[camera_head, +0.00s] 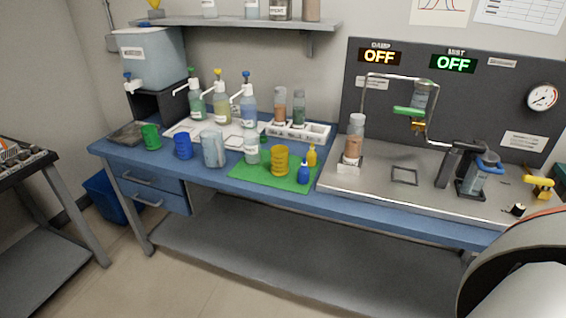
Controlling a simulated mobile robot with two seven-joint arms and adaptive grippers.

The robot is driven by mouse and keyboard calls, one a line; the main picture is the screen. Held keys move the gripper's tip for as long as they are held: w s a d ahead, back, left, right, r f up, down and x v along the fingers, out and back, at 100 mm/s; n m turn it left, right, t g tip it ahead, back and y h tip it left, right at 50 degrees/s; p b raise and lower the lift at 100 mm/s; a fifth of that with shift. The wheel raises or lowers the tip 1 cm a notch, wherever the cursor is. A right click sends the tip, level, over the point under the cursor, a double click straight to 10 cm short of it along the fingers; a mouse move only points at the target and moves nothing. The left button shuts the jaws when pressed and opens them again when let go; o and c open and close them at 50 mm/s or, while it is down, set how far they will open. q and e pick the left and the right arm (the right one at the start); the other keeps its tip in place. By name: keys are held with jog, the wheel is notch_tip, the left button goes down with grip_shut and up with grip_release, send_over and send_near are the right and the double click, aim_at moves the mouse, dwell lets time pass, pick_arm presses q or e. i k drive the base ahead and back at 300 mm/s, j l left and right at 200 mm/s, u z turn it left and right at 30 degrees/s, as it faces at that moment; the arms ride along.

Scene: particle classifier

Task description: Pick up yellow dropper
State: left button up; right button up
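The yellow dropper (312,155) is a small yellow bottle with a narrow tip. It stands upright at the right back part of the green mat (240,176) on the blue bench. A blue dropper (304,172) stands just in front of it, and a yellow cup (280,160) stands to its left. Neither of my grippers shows in the head view. A dark and white curved part, probably one of my arm links, fills the lower right corner, far from the dropper.
Pump bottles (221,105) and a white rack (300,132) stand behind the mat. A clear cup (213,150), a blue cup (183,146) and a green cup (151,137) are to the left. A metal tray (400,185) with a bottle and apparatus lies to the right.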

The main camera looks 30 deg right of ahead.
aim_at(311, 156)
jog(key=i+j, duration=0.25)
jog(key=i, duration=0.2)
jog(key=i+j+z, duration=0.6)
jog(key=i+j, duration=0.1)
jog(key=i, duration=0.05)
